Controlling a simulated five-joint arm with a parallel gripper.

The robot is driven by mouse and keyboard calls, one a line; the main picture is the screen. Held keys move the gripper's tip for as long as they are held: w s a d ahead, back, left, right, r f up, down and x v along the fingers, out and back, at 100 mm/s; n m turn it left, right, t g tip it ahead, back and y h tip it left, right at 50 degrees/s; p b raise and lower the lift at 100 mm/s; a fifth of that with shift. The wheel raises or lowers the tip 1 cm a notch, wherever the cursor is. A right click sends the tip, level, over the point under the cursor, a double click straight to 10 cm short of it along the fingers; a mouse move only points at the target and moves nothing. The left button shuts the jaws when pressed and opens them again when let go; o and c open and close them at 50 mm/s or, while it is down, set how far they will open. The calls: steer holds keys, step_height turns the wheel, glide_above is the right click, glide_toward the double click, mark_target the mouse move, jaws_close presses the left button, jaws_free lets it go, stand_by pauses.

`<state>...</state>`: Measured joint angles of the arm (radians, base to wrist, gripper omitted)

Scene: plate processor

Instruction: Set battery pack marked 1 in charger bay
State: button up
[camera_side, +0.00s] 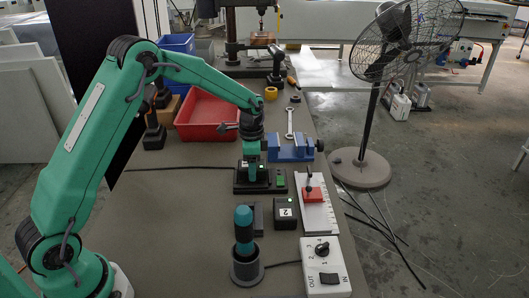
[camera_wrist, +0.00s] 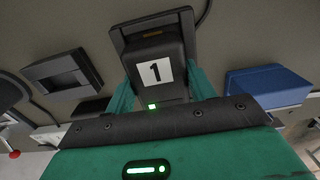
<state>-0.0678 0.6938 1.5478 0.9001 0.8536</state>
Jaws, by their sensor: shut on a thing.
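The battery pack marked 1 (camera_wrist: 172,88) is dark with a white label, and a small green light glows at its near end. My gripper (camera_wrist: 160,92) is shut on it, with a green finger on each side. The black charger (camera_wrist: 122,42) frames the pack's far end in the wrist view. In the side view my gripper (camera_side: 252,155) points down over the charger (camera_side: 241,187), and the pack (camera_side: 262,177) is at its bay. Whether the pack is fully down in the bay cannot be told.
A pack marked 2 (camera_side: 285,214) stands nearer the camera, beside a black holder (camera_side: 259,218). A blue vise (camera_side: 290,152) is behind the charger. A red block (camera_side: 313,194) sits on a white rail, right. A teal-handled tool (camera_side: 244,224) stands in a cup, with a switch box (camera_side: 324,265) nearby.

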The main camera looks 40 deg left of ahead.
steer(key=shift+f, duration=0.6)
stand_by(0.9)
steer(key=o, duration=1.3)
steer(key=shift+o, duration=0.5)
steer(key=o, duration=0.4)
steer(key=shift+c, duration=0.2)
steer(key=shift+r, duration=4)
